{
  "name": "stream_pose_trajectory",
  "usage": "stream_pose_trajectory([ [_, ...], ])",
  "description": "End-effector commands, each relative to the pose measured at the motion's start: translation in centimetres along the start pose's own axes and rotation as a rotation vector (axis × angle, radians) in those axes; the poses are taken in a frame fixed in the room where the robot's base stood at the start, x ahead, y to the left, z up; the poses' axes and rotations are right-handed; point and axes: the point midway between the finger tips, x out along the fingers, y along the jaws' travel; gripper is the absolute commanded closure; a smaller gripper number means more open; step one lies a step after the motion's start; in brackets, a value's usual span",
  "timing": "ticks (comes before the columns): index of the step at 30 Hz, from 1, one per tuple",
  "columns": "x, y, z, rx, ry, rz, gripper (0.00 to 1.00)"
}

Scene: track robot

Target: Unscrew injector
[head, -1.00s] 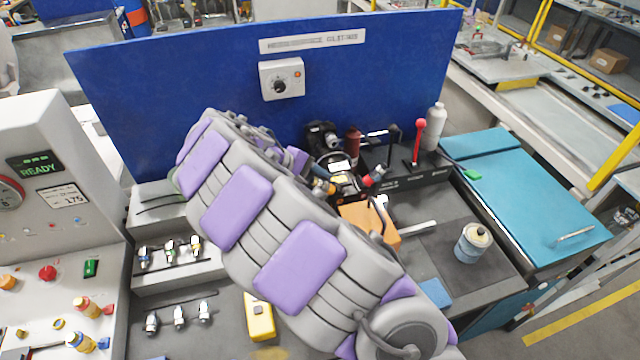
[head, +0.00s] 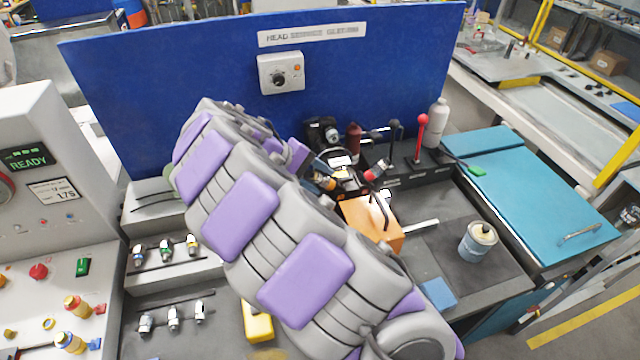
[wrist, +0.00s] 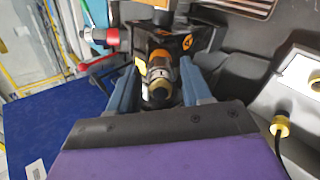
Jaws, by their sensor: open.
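The injector (wrist: 158,75), with an orange band and a metal collar, stands in a dark holder (wrist: 185,40) in the wrist view. My gripper (wrist: 162,80) has its two blue fingers spread on either side of it. The fingers look apart from the injector, though contact is hard to judge at this angle. In the head view, an orange-banded part that looks like the injector (head: 325,183) shows beside the dark fixture (head: 345,163). My arm covers much of the bench there.
Several injectors stand in racks at left (head: 165,250). An orange block (head: 375,222), a can (head: 478,242) and a red-knobbed lever (head: 420,135) are to the right. A blue panel (head: 200,70) rises behind. A yellow object (head: 257,322) lies in front, partly behind my arm.

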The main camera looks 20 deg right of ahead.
Motion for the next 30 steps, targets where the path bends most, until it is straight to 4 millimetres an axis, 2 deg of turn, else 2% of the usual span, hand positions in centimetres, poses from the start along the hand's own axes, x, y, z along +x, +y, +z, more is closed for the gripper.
stream_pose_trajectory([
  [30,0.24,-0.22,-0.10,0.368,0.000,-0.001,0.51],
])
